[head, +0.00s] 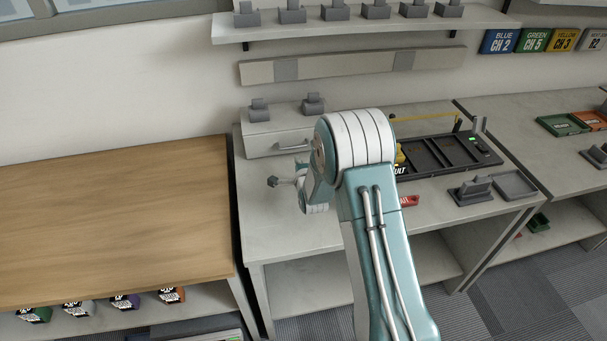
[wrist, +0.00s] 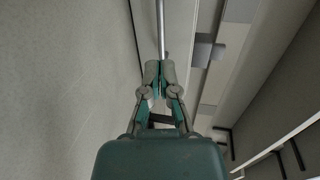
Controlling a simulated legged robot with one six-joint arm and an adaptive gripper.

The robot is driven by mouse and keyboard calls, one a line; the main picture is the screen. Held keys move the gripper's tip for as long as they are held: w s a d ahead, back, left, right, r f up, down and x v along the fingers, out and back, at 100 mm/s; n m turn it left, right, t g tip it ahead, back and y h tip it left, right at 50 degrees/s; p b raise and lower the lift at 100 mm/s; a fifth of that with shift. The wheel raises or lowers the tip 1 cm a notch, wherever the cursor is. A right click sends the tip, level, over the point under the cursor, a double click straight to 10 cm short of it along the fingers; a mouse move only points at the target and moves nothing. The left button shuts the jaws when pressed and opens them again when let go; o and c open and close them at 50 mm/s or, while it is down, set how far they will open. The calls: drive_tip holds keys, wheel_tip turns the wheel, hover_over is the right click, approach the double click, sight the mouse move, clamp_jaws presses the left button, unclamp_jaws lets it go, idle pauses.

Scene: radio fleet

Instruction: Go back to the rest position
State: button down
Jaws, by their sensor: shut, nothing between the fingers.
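My gripper (head: 273,182) is at the left of my raised arm in the head view, above the grey workbench (head: 285,225). It is small there and partly set behind my wrist. In the wrist view my gripper (wrist: 161,68) has its fingers together, with nothing held between them. A metal bar handle (wrist: 160,25) shows just beyond the fingertips in that view; I cannot tell whether they touch. The small drawer unit (head: 262,140) with a bar handle stands at the back of the bench, behind my gripper. Its front looks shut. My arm hides part of the unit and bench.
A black tray (head: 425,160) lies right of my arm, with a red tag (head: 409,201) near the bench front. A grey holder (head: 472,190) stands farther right. A wooden table (head: 110,215) adjoins at left, its top clear. A shelf (head: 375,22) with several grey cradles hangs above.

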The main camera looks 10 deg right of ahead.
drive_tip(key=v, duration=0.6)
drive_tip(key=shift+s+d+r, duration=0.1)
drive_tip(key=shift+s, duration=0.2)
drive_tip(key=s+r+n+g, duration=0.5)
drive_tip(key=s+r+n, duration=0.45)
drive_tip(key=r, duration=0.65)
drive_tip(key=s+r+n+g, duration=0.2)
drive_tip(key=s+n, duration=0.2)
drive_tip(key=s, duration=0.9)
drive_tip(key=s+r+n+g, duration=0.3)
drive_tip(key=s+n, duration=0.1)
drive_tip(key=s, duration=1)
drive_tip(key=shift+d+r, duration=0.35)
